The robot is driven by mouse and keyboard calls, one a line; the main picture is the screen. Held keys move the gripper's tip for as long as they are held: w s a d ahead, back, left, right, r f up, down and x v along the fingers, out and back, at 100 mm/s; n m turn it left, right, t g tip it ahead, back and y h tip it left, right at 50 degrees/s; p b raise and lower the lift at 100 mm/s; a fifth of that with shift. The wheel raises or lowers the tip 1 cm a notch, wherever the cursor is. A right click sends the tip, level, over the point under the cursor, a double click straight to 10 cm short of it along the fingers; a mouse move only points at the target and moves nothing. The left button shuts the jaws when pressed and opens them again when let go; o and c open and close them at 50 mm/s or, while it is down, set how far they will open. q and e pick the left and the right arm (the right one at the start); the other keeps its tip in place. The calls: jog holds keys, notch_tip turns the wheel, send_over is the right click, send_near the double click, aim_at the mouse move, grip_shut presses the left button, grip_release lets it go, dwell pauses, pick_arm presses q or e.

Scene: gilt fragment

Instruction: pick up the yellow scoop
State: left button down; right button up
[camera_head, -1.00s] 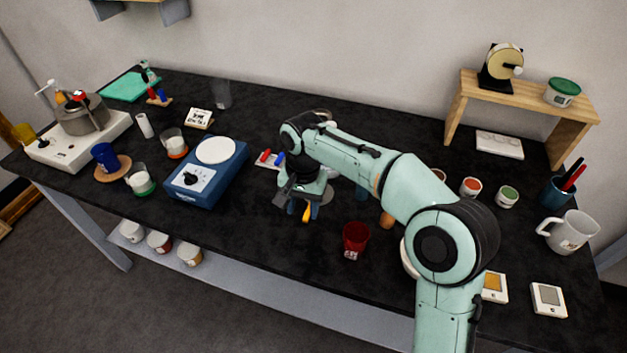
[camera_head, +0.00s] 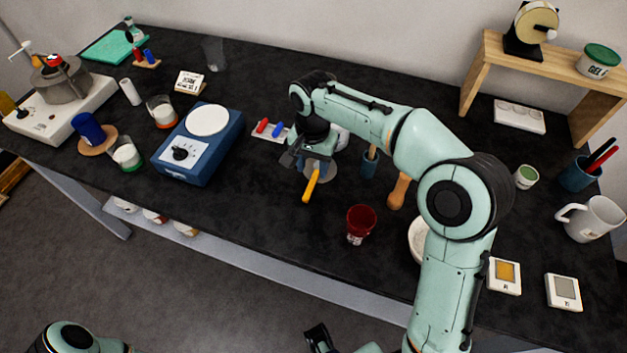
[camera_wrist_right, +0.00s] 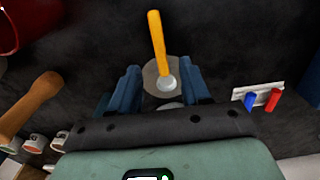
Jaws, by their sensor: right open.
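The yellow scoop (camera_head: 311,185) lies on the black table, its yellow handle toward the front edge. In the right wrist view its handle (camera_wrist_right: 157,37) runs away from the gripper, and its small metal bowl lies over a grey round disc (camera_wrist_right: 150,77). My right gripper (camera_head: 312,164) is above the bowl end, pointing down. In the wrist view its blue fingers (camera_wrist_right: 161,82) are apart, one on each side of the bowl end, with nothing gripped. Part of my left arm and a dark hand part show at the bottom edge, cut off; its fingers cannot be made out.
A red cup (camera_head: 360,222) stands to the right of the scoop, with a wooden-handled tool (camera_head: 399,191) beyond it. A white rack with red and blue pieces (camera_head: 270,132) lies behind. The table in front of the scoop is clear.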

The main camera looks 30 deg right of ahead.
aim_at(312, 181)
notch_tip(312, 181, down, 5)
jog(key=shift+f+b, duration=0.2)
jog(key=shift+b, duration=0.15)
grip_shut()
